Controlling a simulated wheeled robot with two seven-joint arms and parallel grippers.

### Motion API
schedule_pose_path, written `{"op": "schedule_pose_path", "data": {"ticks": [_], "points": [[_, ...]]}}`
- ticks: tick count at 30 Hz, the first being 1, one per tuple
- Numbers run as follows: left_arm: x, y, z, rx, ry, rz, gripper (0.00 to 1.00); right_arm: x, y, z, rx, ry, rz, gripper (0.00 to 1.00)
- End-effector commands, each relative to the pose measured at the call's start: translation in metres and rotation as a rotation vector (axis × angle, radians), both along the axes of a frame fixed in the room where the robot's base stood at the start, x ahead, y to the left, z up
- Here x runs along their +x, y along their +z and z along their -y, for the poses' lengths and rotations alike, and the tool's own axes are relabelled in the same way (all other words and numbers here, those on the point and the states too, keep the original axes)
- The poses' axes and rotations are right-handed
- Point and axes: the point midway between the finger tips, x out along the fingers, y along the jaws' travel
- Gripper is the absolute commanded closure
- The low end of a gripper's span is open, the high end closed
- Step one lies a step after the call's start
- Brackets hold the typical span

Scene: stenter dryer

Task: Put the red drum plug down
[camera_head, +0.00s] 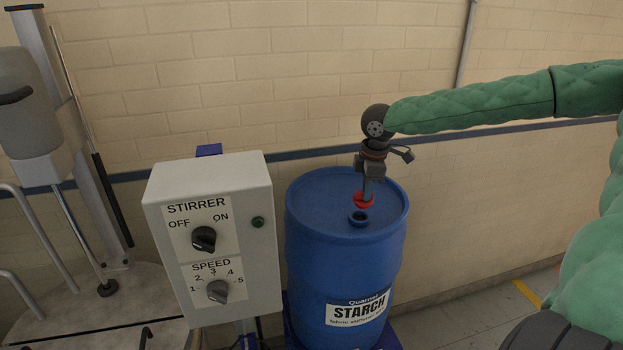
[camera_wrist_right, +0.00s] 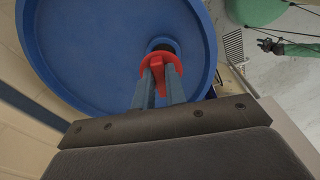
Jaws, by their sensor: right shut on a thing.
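The red drum plug (camera_head: 364,201) is held between the fingers of my right gripper (camera_head: 366,193), just above the top of the blue starch drum (camera_head: 345,255). In the right wrist view the plug (camera_wrist_right: 160,64) shows between the two fingertips of the gripper (camera_wrist_right: 157,75), over the drum lid (camera_wrist_right: 90,50). The dark round bung hole (camera_head: 358,218) in the lid lies just below and beside the plug; the plug partly covers the hole (camera_wrist_right: 163,45) in the wrist view. My left gripper is not in view in the head view.
A white stirrer control box (camera_head: 212,235) with two knobs stands left of the drum. A stirrer machine (camera_head: 60,170) stands at the far left. A brick wall (camera_head: 290,80) is close behind. The rest of the drum lid is clear.

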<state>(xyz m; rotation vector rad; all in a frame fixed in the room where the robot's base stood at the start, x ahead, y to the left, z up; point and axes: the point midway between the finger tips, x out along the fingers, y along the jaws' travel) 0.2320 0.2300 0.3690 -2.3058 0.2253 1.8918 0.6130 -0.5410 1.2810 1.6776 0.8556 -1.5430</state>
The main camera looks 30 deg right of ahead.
Motion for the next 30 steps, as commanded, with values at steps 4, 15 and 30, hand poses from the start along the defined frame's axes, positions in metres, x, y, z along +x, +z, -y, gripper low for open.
{"op": "schedule_pose_path", "data": {"ticks": [4,15,30], "points": [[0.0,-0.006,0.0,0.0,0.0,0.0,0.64,0.0,0.005,0.016,0.002,-0.012,0.0,1.0],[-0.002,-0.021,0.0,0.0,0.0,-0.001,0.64,-0.006,0.018,0.067,0.0,-0.034,-0.009,1.0],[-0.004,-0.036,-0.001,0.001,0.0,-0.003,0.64,-0.011,0.022,0.103,-0.001,-0.035,-0.023,1.0]]}}
